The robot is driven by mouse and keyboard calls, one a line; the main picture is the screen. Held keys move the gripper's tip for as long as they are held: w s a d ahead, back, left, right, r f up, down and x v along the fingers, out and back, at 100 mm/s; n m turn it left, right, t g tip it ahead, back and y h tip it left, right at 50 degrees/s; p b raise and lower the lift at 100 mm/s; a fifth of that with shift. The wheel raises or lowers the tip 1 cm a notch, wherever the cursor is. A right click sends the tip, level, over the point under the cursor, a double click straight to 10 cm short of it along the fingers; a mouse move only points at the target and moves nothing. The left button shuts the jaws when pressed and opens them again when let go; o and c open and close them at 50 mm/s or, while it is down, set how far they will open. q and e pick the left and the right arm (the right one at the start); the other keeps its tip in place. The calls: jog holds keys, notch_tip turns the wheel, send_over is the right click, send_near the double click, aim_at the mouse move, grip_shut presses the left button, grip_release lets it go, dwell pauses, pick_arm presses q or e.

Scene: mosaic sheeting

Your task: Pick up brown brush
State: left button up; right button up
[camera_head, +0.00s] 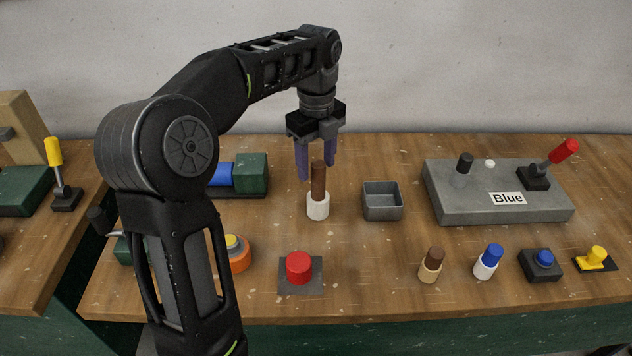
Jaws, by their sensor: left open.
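A brown brush (318,180) stands upright in a small white cup (318,208) near the middle of the table. My left gripper (316,170) points down over it, with its two purple fingers apart and nothing held. In the picture, the brush's top shows between the fingertips; whether it is truly between them or slightly in front, I cannot tell. A shorter brown-topped piece with a tan base (431,265) stands at the front right. My right gripper is out of view.
A grey open box (382,201) stands just right of the cup. A red button (299,268) is in front. A grey panel labelled Blue (445,201) with a red lever is at right. A blue-and-white piece (487,262) stands at front right.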

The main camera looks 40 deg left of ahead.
aim_at(319, 186)
pick_arm(q)
jog(key=shift+f, duration=0.95)
jog(key=f, duration=0.3)
jog(key=f+p, duration=0.1)
jog(key=f, duration=0.1)
jog(key=shift+d+f, duration=0.1)
jog(key=shift+d, duration=0.15)
jog(key=shift+c, duration=0.4)
grip_shut()
